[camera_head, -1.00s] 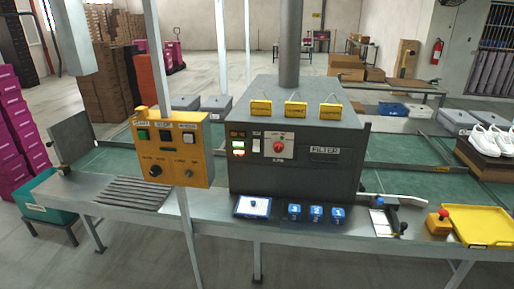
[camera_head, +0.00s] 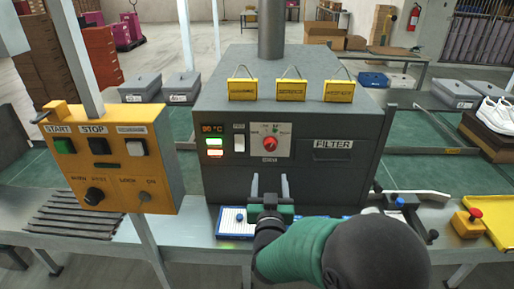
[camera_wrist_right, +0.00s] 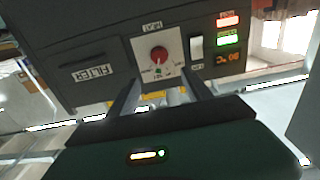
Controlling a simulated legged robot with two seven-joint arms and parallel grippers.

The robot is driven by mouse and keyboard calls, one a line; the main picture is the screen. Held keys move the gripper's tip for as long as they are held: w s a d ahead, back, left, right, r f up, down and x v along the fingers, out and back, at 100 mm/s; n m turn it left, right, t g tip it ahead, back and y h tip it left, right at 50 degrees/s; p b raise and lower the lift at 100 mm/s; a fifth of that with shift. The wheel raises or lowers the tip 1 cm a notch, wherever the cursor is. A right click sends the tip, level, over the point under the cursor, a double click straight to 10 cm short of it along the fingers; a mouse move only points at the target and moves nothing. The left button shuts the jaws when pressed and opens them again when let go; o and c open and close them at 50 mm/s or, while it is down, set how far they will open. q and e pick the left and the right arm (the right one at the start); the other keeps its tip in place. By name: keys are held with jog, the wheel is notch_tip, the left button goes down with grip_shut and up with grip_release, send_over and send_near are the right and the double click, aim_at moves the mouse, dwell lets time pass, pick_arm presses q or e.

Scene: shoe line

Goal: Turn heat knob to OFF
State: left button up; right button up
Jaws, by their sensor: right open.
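The red heat knob (camera_head: 269,143) sits on a light square plate on the front of the dark grey oven box (camera_head: 225,95). It also shows in the right wrist view (camera_wrist_right: 159,54), where the picture is upside down. The lettering around it is too small to read surely. My right gripper (camera_head: 271,182) is open and empty, below the knob and apart from it, with its fingers pointing up toward the box. In the right wrist view its two fingers (camera_wrist_right: 160,92) stand on either side below the knob. My left gripper is not in view.
A yellow control box (camera_head: 112,165) with START and STOP buttons stands at the left on a post. A blue-edged white board (camera_head: 234,222) lies under my right gripper. Three yellow tags (camera_head: 291,90) hang on the box's sloped top. A red button on a yellow base (camera_head: 467,222) is at the right.

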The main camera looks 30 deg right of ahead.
send_near(270, 148)
jog(key=x, duration=0.8)
jog(key=shift+s+d+f, duration=0.15)
jog(key=shift+s+d, duration=0.1)
jog(key=shift+d, duration=0.05)
jog(key=shift+w+d, duration=0.1)
jog(key=shift+w, duration=0.55)
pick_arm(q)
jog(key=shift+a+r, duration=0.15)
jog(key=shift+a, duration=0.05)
pick_arm(e)
jog(key=shift+a, duration=0.25)
jog(key=shift+c, duration=0.3)
jog(key=shift+d, duration=0.25)
jog(key=c, duration=0.7)
grip_shut()
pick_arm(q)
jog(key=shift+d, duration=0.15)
pick_arm(e)
jog(key=shift+a, duration=0.1)
